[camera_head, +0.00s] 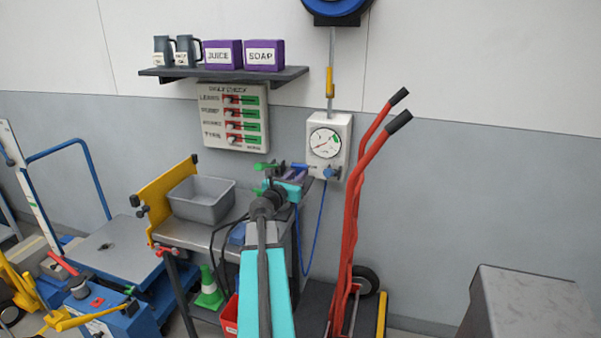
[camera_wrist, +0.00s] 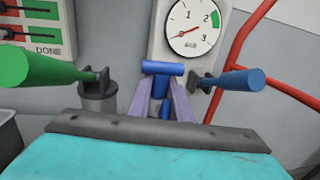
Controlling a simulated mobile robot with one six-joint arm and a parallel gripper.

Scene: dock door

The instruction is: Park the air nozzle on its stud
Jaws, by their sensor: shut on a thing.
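My gripper (camera_wrist: 164,100) has its two purple fingers shut on a blue piece with a crossbar (camera_wrist: 163,68), which looks like the air nozzle. In the head view my gripper (camera_head: 293,174) is just left of the gauge box (camera_head: 329,145), and the blue nozzle (camera_head: 302,166) shows at its tip. A thin blue hose (camera_head: 322,215) loops below the gauge box toward my gripper. In the wrist view the nozzle appears in front of the gauge box's lower part; I cannot tell whether they touch. I cannot make out the stud for certain.
A green handle (camera_wrist: 35,68) stands left of my fingers, and a blue handle (camera_wrist: 235,80) right. A red hand truck (camera_head: 358,200) stands right of the gauge box. A grey bin (camera_head: 202,202) sits on the bench at left. A shelf (camera_head: 225,74) is above.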

